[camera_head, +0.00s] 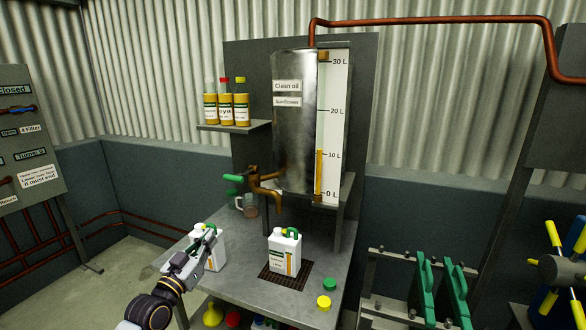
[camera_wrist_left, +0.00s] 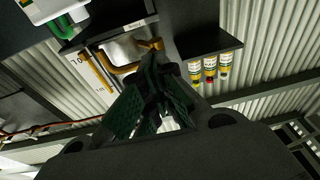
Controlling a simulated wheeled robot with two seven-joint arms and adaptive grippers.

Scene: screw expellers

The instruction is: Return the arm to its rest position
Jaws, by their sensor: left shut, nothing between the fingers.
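My left gripper (camera_head: 208,238) is shut and empty, in front of a white jug (camera_head: 217,257) on the left part of the metal table (camera_head: 235,285). It hides part of that jug; I cannot tell whether they touch. In the left wrist view my left gripper's dark green fingers (camera_wrist_left: 155,88) are closed together with nothing between them. My left arm comes in from the lower left of the head view. My right gripper is not in view.
A second white jug (camera_head: 285,256) stands on a dark grate below the oil tank (camera_head: 294,120) and its brass tap (camera_head: 268,190). A green cap (camera_head: 330,284) and a yellow cap (camera_head: 324,302) lie to its right. Three bottles (camera_head: 226,107) stand on a shelf.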

